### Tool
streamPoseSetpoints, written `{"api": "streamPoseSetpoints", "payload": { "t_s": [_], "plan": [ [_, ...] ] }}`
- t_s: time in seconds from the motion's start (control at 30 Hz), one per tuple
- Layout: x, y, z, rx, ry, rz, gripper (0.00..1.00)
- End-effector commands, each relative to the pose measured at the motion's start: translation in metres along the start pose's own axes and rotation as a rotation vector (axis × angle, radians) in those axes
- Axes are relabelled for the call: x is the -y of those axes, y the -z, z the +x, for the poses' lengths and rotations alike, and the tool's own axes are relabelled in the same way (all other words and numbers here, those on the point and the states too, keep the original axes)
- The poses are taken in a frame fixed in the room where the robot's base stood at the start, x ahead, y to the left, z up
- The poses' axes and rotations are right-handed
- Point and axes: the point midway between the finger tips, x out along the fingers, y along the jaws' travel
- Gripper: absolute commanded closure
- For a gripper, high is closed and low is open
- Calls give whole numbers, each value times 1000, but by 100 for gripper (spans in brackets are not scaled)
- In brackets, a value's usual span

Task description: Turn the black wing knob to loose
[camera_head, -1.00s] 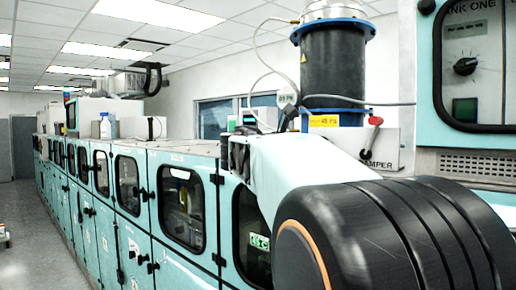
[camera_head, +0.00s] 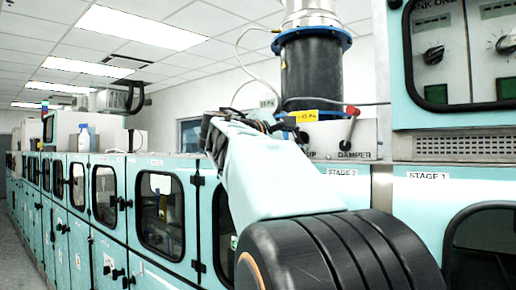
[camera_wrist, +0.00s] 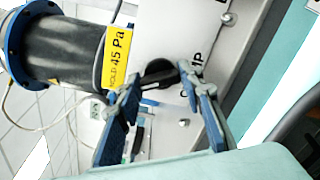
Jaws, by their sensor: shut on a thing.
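The black wing knob (camera_wrist: 158,71) is on a pale panel in the wrist view, beside a yellow "HOLD 45 Pa" label (camera_wrist: 117,58). My gripper (camera_wrist: 160,82) has its blue-padded fingers on either side of the knob and is shut on it. In the head view my gripper (camera_head: 285,124) is at the panel, below the large black cylinder (camera_head: 315,70). The knob is hidden there.
A red-tipped damper lever (camera_head: 350,126) stands close to the right of my gripper. A thin cable (camera_head: 242,70) hangs near the cylinder. Teal cabinets (camera_head: 150,172) line the left, and an upper control panel (camera_head: 462,65) is at the right.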

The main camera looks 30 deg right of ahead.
Motion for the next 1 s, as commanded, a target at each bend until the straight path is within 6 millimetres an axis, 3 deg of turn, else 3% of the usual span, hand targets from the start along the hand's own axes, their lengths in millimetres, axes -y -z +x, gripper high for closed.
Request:
{"api": "streamPoseSetpoints", "payload": {
  "t_s": [1.0],
  "plan": [
    [3, 2, 0, 0, 0, 906, 90]
  ]
}}
